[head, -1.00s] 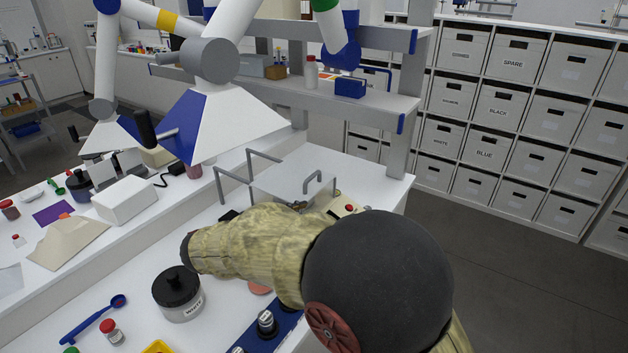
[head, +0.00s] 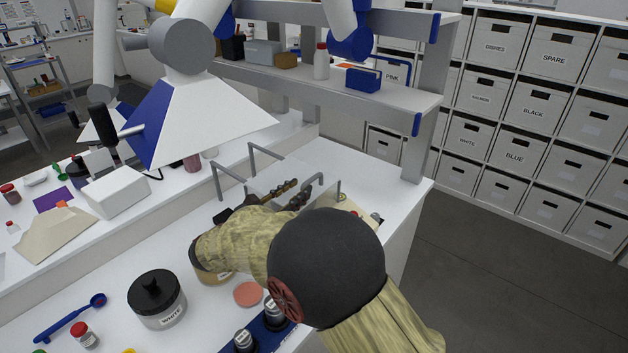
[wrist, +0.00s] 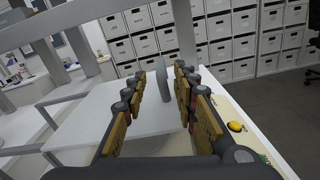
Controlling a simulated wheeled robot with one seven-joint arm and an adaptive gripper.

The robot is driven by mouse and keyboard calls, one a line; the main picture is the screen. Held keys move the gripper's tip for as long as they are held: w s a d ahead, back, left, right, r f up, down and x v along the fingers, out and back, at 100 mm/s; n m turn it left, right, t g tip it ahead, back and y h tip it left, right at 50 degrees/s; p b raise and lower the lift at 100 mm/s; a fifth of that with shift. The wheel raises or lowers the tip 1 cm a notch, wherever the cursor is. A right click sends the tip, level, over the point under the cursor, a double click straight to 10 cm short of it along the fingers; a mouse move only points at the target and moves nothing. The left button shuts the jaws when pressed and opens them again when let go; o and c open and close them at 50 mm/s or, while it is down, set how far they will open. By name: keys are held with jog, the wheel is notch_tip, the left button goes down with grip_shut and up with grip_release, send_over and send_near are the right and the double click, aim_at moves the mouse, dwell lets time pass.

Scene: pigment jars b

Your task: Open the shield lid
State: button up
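The shield lid (head: 268,178) is a pale flat panel on the bench, with a grey upright handle (head: 318,180). In the wrist view the lid (wrist: 95,115) lies ahead and below, and its handle (wrist: 164,78) stands between my fingers. My gripper (head: 292,193) is open over the lid, its fingers beside the handle. In the wrist view my gripper (wrist: 160,85) shows a gap between each finger and the handle. My arm covers the near side of the lid in the head view.
Grey bent posts (head: 215,180) stand left of the lid. A beige control box (wrist: 230,108) with a yellow button (wrist: 236,127) lies to its right. A shelf upright (head: 432,110) rises behind. A black-lidded jar (head: 157,298) and a blue rack (head: 262,335) stand on the near bench.

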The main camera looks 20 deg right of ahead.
jog(key=b+x, duration=0.1)
jog(key=x, duration=0.5)
jog(key=shift+w+d+b, duration=0.1)
jog(key=shift+d+b, duration=0.05)
jog(key=shift+b, duration=0.15)
jog(key=shift+c, duration=1)
grip_shut()
